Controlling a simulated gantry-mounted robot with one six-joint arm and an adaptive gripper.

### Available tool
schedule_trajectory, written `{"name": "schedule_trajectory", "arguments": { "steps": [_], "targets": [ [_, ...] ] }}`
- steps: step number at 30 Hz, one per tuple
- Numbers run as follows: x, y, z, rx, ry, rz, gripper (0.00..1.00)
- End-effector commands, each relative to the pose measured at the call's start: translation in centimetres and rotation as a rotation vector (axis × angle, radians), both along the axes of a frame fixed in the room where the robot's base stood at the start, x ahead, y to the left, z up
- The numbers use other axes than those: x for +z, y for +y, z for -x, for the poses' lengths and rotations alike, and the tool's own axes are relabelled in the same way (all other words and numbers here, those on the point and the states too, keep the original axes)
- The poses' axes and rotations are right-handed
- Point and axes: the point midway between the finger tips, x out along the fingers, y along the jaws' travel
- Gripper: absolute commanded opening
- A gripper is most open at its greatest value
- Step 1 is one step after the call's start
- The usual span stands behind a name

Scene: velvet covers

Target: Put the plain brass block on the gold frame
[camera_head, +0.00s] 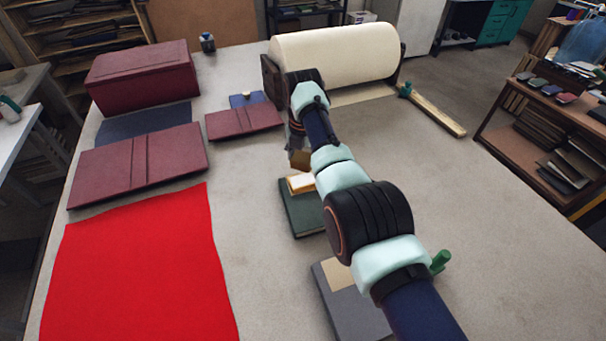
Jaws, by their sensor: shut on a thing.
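My gripper (296,146) points down near the middle of the table, partly hidden by my own arm. It is shut on a brown-gold block (300,160), which looks like the plain brass block. The gold frame (302,183), with a pale middle, lies on a dark green cover (304,215). The block appears just above and behind the frame in the picture; I cannot tell whether they touch. My arm hides the right part of the frame and cover.
A grey cover (345,300) with a pale patch lies in front, partly under my arm in view. A cream roll (335,55) stands behind. Maroon covers (140,163), a maroon box (142,76) and red cloth (140,270) are left. The table's right side is mostly clear.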

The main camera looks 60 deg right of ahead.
Motion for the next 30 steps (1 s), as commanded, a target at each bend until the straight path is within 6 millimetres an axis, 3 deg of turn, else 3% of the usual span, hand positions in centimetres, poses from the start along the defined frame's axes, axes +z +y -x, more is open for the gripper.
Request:
{"name": "schedule_trajectory", "arguments": {
  "steps": [5,15,28,29,30],
  "targets": [
    [-0.2,-0.1,-0.1,0.000,-0.003,0.004,0.00],
    [-5.6,-0.1,-0.1,0.000,-0.002,0.003,0.00],
    [-6.2,-0.1,-0.1,0.000,-0.003,0.004,0.00],
    [-6.2,0.0,0.0,0.000,-0.001,0.001,0.67],
    [-6.2,0.0,0.0,0.000,-0.001,0.001,0.74]
  ]
}}
